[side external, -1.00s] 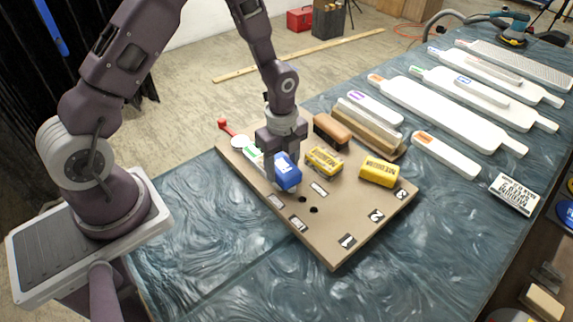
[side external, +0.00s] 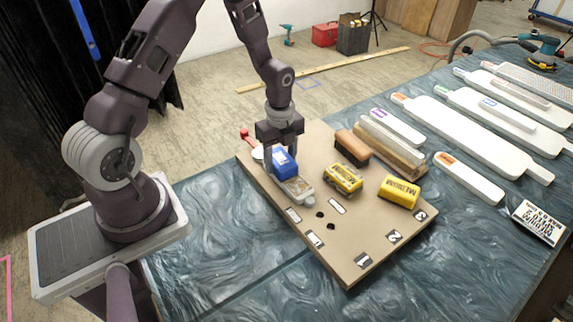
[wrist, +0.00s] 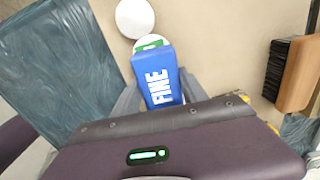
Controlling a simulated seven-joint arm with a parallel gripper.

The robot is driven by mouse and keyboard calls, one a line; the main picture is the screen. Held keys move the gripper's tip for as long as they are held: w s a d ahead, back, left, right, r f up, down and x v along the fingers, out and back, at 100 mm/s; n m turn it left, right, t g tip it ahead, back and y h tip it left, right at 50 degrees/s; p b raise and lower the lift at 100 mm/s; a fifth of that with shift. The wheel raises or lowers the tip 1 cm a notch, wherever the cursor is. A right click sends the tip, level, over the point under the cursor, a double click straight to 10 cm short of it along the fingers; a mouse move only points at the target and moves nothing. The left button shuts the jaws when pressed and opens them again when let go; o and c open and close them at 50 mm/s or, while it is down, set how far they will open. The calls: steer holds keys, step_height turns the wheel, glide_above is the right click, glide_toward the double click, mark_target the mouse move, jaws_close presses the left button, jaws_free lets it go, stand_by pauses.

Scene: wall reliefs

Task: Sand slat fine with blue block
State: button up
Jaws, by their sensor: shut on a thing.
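The blue block (side external: 284,163), marked FINE in the wrist view (wrist: 160,78), is held between the fingers of my gripper (side external: 280,148). My gripper is shut on it. The block sits over a short slat (side external: 298,190) on the brown board and appears to rest on it. The slat's near end, greyish, shows in front of the block in the side view. Its far end, with a green mark (wrist: 150,46), shows beyond the block in the wrist view. The slat's middle is hidden under the block.
The brown board (side external: 345,250) also carries two yellow blocks (side external: 343,178) (side external: 399,192) and a brush (side external: 352,148). A white disc (wrist: 135,17) lies beyond the slat's far end. Several white slats (side external: 470,125) lie to the right. The blue table is clear at front left.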

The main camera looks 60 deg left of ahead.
mark_target(305, 194)
steer(key=shift+d, duration=5.35)
step_height(305, 194, up, 8)
steer(key=shift+d, duration=0.1)
